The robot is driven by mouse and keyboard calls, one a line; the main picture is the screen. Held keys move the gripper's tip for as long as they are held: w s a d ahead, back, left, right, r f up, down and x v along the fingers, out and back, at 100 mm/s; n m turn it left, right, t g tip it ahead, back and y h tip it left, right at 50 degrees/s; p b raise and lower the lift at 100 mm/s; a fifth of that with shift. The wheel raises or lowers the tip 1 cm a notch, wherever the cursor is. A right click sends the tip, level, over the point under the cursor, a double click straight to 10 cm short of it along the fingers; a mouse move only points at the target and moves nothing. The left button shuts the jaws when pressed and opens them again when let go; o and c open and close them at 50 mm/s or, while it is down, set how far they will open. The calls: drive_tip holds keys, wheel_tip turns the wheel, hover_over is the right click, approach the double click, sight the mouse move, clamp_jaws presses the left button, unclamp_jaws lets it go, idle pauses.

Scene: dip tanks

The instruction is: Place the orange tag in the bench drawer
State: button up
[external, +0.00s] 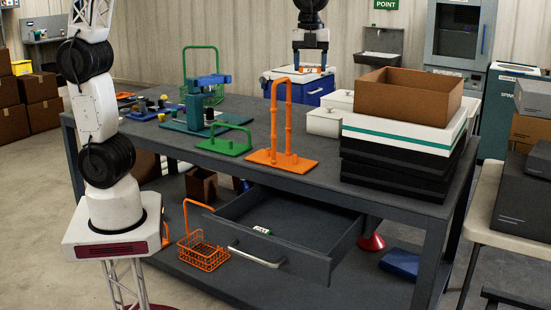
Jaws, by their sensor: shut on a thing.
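My gripper (310,62) is at the top of the external view, pointing down, above the far side of the bench. It is shut on a small orange thing, seemingly the orange tag (311,69), which is small and partly hidden by the fingers. The bench drawer (318,243) is pulled out at the front of the bench, below the top and well below my gripper.
On the dark bench (245,170) stand an orange rack (284,157), green racks (224,145), a blue-green press (200,112) and stacked trays with a brown box (405,95). An orange wire basket (203,252) sits on the lower shelf. A blue-and-white cabinet (318,92) stands behind.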

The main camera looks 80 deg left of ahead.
drive_tip(key=s+d+m, duration=0.3)
drive_tip(key=d+m, duration=0.2)
drive_tip(key=d, duration=0.4)
hover_over(303, 242)
drive_tip(key=s+d, duration=0.1)
drive_tip(key=d, duration=0.3)
wheel_tip(303, 242, down, 38)
drive_tip(key=shift+a+f, duration=0.15)
drive_tip(key=shift+f, duration=0.6)
drive_tip(key=shift+f, duration=0.1)
drive_tip(key=shift+f, duration=3.05)
drive_tip(key=shift+f, duration=1.85)
drive_tip(key=shift+f, duration=0.15)
